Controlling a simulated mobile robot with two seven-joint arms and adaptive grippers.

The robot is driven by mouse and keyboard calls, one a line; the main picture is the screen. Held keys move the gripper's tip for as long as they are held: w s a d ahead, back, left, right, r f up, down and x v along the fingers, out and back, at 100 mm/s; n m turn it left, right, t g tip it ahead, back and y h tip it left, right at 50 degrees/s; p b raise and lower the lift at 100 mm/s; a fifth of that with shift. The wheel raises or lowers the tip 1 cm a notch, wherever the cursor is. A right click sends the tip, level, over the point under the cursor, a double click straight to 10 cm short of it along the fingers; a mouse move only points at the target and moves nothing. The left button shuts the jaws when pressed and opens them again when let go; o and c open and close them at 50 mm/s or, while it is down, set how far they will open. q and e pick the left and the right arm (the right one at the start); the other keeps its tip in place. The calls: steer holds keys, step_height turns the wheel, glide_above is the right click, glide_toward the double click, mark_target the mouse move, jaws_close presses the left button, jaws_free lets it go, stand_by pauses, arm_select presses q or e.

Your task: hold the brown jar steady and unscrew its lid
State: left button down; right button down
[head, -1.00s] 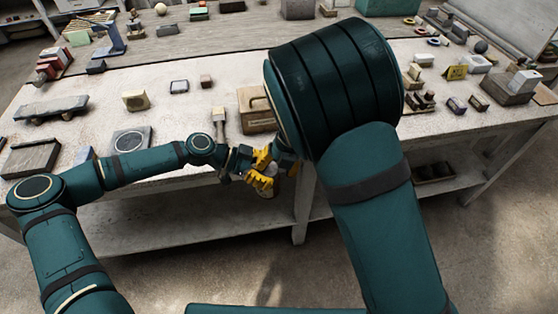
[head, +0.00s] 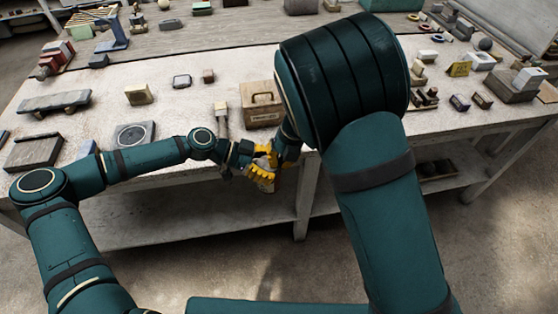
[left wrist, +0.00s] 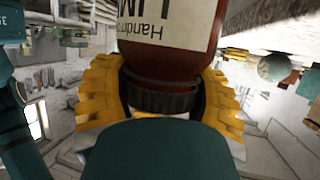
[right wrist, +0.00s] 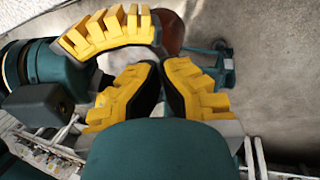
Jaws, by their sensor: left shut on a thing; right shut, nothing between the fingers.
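The brown jar (left wrist: 168,60) has a cream label and a dark ribbed lid (left wrist: 162,98), which sits against its neck. It appears upside down in the left wrist view, as does the room. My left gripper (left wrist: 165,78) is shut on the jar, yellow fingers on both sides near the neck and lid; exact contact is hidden. In the head view my left gripper (head: 258,172) is in front of the table edge. My right gripper (right wrist: 162,78) is shut and empty, its tips close to the left gripper's yellow finger. The jar shows only partly behind that finger in the right wrist view (right wrist: 169,32).
The pale worktable (head: 180,112) lies just beyond the grippers, with a wooden box (head: 262,103) and a brush (head: 221,115) near its edge. A lower shelf (head: 190,215) runs beneath. The floor in front is clear. My right arm covers part of the table.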

steer(key=shift+w+a+f+n+g, duration=0.1)
steer(key=shift+n+g, duration=0.05)
steer(key=shift+n, duration=0.35)
steer(key=shift+w+a+n+g, duration=0.1)
steer(key=shift+n+g, duration=0.05)
steer(key=shift+n, duration=0.35)
steer(key=c, duration=1.7)
jaws_free()
steer(key=o, duration=0.6)
steer(key=shift+c, duration=0.2)
steer(key=shift+d+r, duration=0.1)
steer(key=shift+r, duration=2.25)
